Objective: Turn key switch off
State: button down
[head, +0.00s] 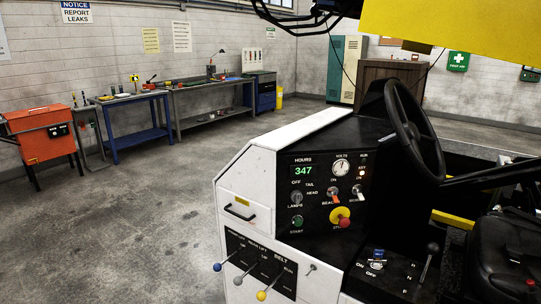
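The black control panel (328,190) of the belt loader faces me, with a green hour readout of 347. At its right side a small switch (357,191) with a light-coloured lever sits under small lettering that seems to include KEY and ON; I cannot tell its position for sure. A lit RUN lamp (361,172) is just above it. A lower black plate (372,266) is marked ON and OFF, and its control is too small to make out. My gripper is not in view.
Close to the switch are a red-and-yellow stop button (341,218), a red-handled switch (334,197) and a green start button (297,221). The steering wheel (415,130) and shift lever (429,262) stand to the right. A yellow panel (450,25) hangs above. Open floor lies left.

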aim_at(374, 265)
jog(key=i+z, duration=0.75)
jog(key=k, duration=0.1)
